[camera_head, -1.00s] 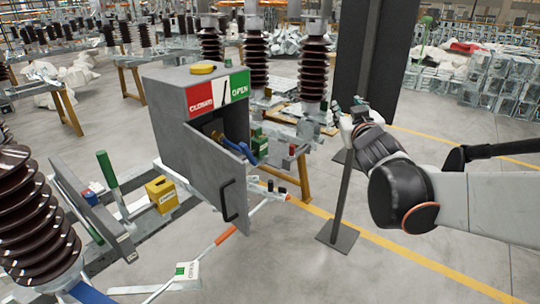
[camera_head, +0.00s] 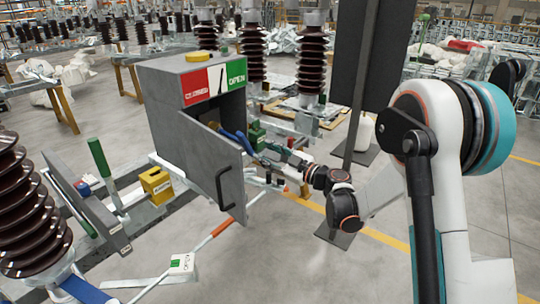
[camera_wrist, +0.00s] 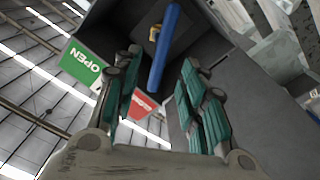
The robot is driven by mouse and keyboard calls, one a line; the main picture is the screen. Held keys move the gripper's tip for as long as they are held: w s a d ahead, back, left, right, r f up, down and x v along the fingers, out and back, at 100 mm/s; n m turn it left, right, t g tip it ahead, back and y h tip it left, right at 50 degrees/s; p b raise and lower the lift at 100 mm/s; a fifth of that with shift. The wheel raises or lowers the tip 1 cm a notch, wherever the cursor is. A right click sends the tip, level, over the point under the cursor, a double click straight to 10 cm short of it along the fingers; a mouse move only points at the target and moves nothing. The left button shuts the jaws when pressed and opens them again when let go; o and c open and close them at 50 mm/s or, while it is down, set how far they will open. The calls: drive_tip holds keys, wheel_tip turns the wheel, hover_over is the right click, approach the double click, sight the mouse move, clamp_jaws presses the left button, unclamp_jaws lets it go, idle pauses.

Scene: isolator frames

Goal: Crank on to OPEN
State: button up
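The grey cabinet (camera_head: 172,100) stands with its door (camera_head: 207,172) swung open. Its top label has a red CLOSED field (camera_head: 196,88), a white middle with a black pointer line, and a green OPEN field (camera_head: 236,74). The crank has a blue handle (camera_head: 233,138) inside the cabinet; in the wrist view the blue handle (camera_wrist: 166,45) runs upward beside a brass piece (camera_wrist: 154,33). My gripper (camera_wrist: 155,90) is open, teal-padded fingers apart, with the handle ahead of and between them. In the head view my gripper (camera_head: 266,152) is right of the cabinet opening, partly unclear.
The open door with its black handle (camera_head: 229,184) stands left of my gripper. A dark post (camera_head: 360,90) rises close to my arm. A yellow box (camera_head: 157,185), a green lever (camera_head: 102,160) and brown insulators (camera_head: 27,215) are at left.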

sight(249, 146)
drive_tip(key=x, duration=1)
drive_tip(key=shift+s+f, duration=0.1)
clamp_jaws()
idle(1.1)
